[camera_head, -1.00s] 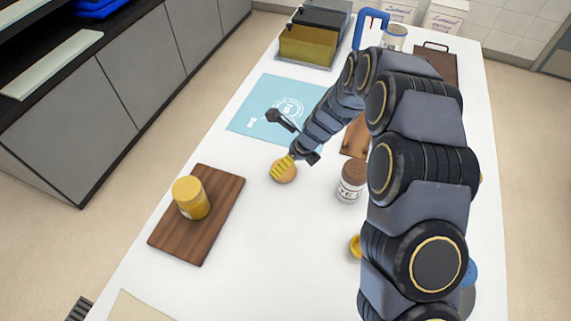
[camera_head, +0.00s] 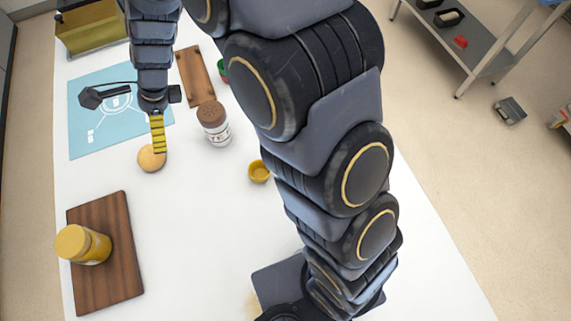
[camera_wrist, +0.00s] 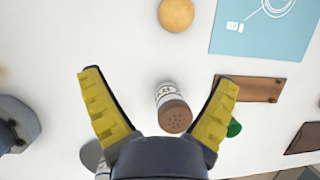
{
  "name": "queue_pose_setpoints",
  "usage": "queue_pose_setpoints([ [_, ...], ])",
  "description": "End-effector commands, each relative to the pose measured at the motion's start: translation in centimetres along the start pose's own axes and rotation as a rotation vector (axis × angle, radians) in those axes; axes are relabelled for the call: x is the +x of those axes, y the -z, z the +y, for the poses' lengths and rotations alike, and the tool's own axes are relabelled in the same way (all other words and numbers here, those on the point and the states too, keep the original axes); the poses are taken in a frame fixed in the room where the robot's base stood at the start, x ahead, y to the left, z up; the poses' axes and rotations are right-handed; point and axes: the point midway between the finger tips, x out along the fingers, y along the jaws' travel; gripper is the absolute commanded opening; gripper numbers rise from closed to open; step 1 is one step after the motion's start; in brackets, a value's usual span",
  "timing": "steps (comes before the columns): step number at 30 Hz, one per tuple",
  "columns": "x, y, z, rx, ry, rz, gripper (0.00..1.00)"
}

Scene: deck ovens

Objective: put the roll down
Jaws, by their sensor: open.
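The roll (camera_head: 150,159), a round tan bun, lies on the white table just below the blue mat in the head view. In the wrist view the roll (camera_wrist: 176,14) sits at the top edge, beyond my fingertips and apart from them. My gripper (camera_head: 159,148) points down, its yellow finger overlapping the roll's right edge in the head view.
A brown-capped shaker (camera_head: 212,123) stands right of my gripper, with a wooden board (camera_head: 194,75) behind it. A small yellow cup (camera_head: 259,171) is further right. A yellow-lidded jar (camera_head: 84,245) stands on a dark wooden board (camera_head: 118,262). The blue mat (camera_head: 88,125) lies left of my gripper.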

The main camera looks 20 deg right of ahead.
Motion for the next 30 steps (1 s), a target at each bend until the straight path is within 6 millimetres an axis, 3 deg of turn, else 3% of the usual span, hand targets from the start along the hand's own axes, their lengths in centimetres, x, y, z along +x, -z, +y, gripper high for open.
queue_pose_setpoints([
  [1, -2.5, 0.7, 1.0, -0.116, -0.009, 0.006, 0.90],
  [6, -9.4, 3.7, 6.1, -0.557, -0.085, 0.049, 0.90],
  [15, -18.0, 10.5, 17.3, -1.216, -0.295, 0.117, 0.90],
  [22, -20.8, 13.7, 23.1, -1.469, -0.434, 0.125, 0.90],
  [30, -21.2, 14.2, 24.2, -1.519, -0.463, 0.117, 0.90],
])
